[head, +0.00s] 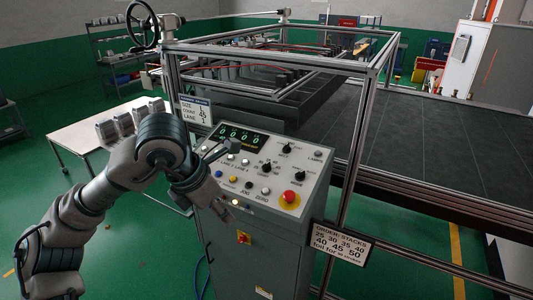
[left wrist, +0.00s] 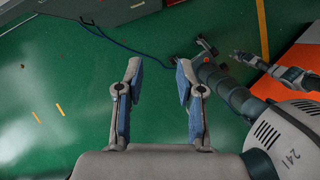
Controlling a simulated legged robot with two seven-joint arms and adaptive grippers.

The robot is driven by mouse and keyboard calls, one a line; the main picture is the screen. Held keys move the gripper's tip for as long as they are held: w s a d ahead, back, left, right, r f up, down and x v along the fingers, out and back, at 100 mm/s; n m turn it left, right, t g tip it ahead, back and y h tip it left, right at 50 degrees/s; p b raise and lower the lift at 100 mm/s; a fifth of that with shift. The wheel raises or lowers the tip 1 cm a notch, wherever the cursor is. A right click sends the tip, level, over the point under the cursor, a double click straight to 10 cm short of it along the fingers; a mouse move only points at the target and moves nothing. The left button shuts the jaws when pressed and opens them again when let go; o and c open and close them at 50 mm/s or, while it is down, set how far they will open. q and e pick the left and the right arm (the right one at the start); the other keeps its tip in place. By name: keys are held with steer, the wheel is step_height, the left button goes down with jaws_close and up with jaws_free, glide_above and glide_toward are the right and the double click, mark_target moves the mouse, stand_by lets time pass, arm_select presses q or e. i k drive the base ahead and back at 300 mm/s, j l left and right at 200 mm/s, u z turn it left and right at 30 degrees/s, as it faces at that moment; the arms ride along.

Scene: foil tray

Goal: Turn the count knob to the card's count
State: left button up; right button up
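The order card (head: 196,111) hangs at the frame's left post and reads size L, count 45, lane 1. The control panel (head: 238,182) carries black pointer knobs: an upper one (head: 286,146), a middle one (head: 266,167) and a right one (head: 298,177). Their small labels are too blurred for me to tell which is the count knob.
A green digit display (head: 240,137) and a red stop button (head: 289,196) on yellow are on the panel. A metal frame post (head: 350,165) rises beside the panel. A white table (head: 85,133) stands left.

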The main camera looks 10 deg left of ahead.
mark_target(266, 168)
steer(key=i, duration=1.15)
